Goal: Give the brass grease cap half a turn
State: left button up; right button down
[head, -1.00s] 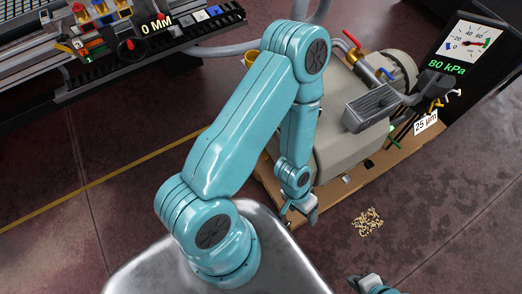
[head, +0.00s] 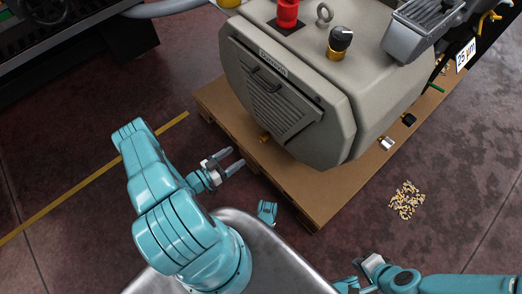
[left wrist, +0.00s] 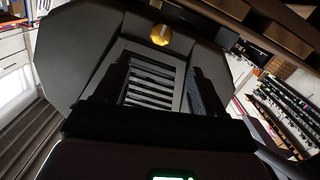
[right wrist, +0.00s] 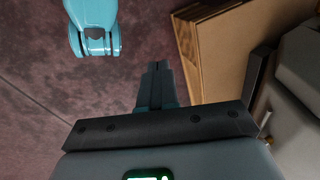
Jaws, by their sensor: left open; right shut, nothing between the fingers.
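The brass grease cap seems to be the small gold piece (head: 264,138) low on the front face of the grey pump (head: 350,125). In the left wrist view it is a round, faceted gold cap (left wrist: 160,34) above and between my fingertips, apart from them. My left gripper (head: 238,157) is open and empty, to the left of the cap in the head view. Its two dark fingers frame the pump's louvred panel in the left wrist view. My right gripper (right wrist: 156,68) is shut and empty, away from the pump over the floor.
The pump stands on a brown pallet (head: 322,203) whose edge juts out below the cap. A black knob with a brass base (head: 339,45) and a red part (head: 287,14) are on its top. A pile of small pellets (head: 407,200) lies on the floor at right.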

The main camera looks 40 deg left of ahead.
pick_arm(q)
jog(key=shift+t, duration=0.5)
jog(key=w+b, duration=0.1)
jog(key=w, duration=0.3)
jog(key=w+d+f+b, duration=0.1)
jog(key=w+b, duration=0.1)
jog(key=w, duration=0.3)
jog(key=w+b, duration=0.2)
jog(key=w, duration=0.3)
jog(key=shift+d+f, duration=0.3)
pick_arm(e)
jog(key=w+d+f+t, duration=0.1)
jog(key=w+f, duration=0.2)
jog(key=f, duration=0.3)
jog(key=shift+w+f, duration=0.2)
jog(key=shift+w, duration=0.1)
pick_arm(q)
jog(key=c, duration=1.1)
